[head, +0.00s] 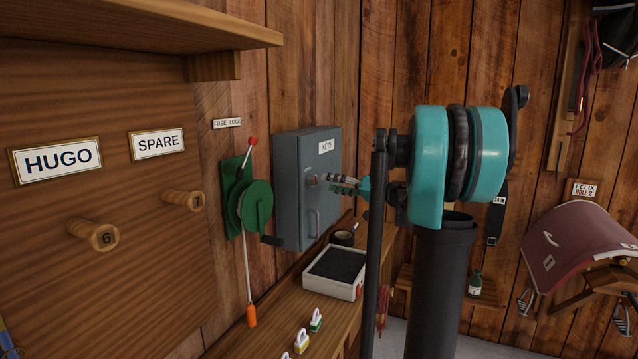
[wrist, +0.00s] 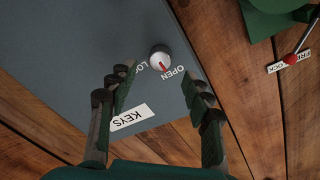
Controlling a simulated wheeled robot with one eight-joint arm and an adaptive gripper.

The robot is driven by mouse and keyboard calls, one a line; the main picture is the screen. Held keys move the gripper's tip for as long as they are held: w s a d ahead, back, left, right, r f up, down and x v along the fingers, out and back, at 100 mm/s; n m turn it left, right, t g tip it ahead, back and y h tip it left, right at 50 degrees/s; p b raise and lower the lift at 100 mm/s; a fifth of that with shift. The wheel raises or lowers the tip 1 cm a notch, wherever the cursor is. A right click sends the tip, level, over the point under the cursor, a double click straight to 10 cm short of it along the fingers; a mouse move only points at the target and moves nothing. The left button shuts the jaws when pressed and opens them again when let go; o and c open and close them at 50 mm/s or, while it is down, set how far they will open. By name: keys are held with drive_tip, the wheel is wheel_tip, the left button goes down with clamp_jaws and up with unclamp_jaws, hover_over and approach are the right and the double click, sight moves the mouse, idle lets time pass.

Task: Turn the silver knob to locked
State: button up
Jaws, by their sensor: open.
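The silver knob (wrist: 160,55) sits on the door of the grey key cabinet (wrist: 65,75). Its red pointer line is aimed at the word OPEN; the other label, starting LO, is partly hidden by a finger. In the head view, the knob (head: 312,180) is small on the front of the cabinet (head: 290,205). My gripper (head: 345,184) is close in front of it, apart from it. In the wrist view, my gripper (wrist: 160,78) is open and empty, with the knob just beyond and between its fingertips.
A green crank reel (head: 256,205) with a red-tipped lever is on the wall left of the cabinet. Below, a shelf holds a white tray (head: 328,288), a tape roll and tagged keys (head: 302,341). Wooden pegs (head: 100,236) stick out at left.

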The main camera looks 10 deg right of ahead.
sight(316, 181)
drive_tip(key=shift+x, duration=2.65)
drive_tip(key=shift+c, duration=0.5)
clamp_jaws()
